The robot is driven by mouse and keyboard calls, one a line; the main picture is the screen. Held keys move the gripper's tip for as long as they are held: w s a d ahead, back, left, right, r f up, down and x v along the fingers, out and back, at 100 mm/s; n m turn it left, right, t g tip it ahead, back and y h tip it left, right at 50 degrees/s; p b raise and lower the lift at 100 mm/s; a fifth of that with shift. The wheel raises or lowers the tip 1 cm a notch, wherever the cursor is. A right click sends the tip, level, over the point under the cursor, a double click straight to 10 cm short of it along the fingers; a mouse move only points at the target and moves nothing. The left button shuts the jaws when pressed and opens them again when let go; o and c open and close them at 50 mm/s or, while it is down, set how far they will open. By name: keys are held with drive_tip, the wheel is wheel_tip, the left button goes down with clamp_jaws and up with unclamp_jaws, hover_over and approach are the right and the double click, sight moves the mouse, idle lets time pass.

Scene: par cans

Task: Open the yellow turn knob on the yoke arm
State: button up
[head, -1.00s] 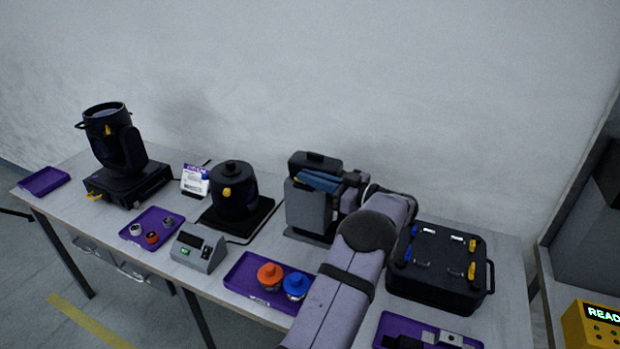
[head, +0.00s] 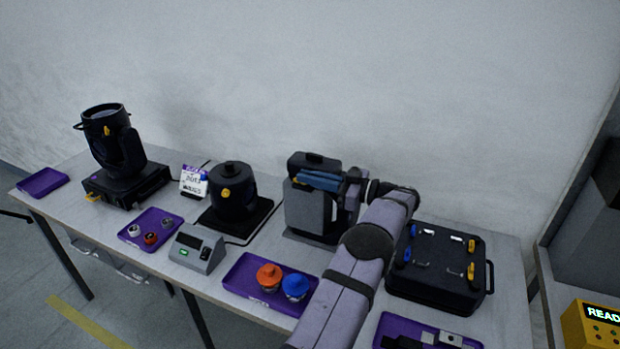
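The black lamp head (head: 107,115) sits in its yoke (head: 128,152) on a black base at the far left of the table. A small yellow knob (head: 107,131) shows on the lamp's side by the yoke; its turn position is too small to tell. My arm reaches in from the bottom, right of the middle, and its wrist is beside a grey box-like unit with blue pieces on it (head: 318,181). My gripper (head: 350,196) is around that unit's right side, far to the right of the lamp. Its fingers cannot be made out, nor whether they hold anything.
A black pot-like can with a yellow knob (head: 226,193) stands mid-table. A grey display box (head: 198,250), a purple tray (head: 240,283) with orange and blue caps, and a smaller tray of parts (head: 133,240) lie in front. A black case (head: 440,285) is right of my arm.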

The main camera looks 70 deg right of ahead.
drive_tip(key=o, duration=0.4)
drive_tip(key=shift+w+r, duration=0.1)
drive_tip(key=shift+r, duration=0.15)
drive_tip(key=shift+f, duration=0.1)
drive_tip(key=shift+s+b, duration=1.25)
drive_tip(key=shift+s, duration=2.45)
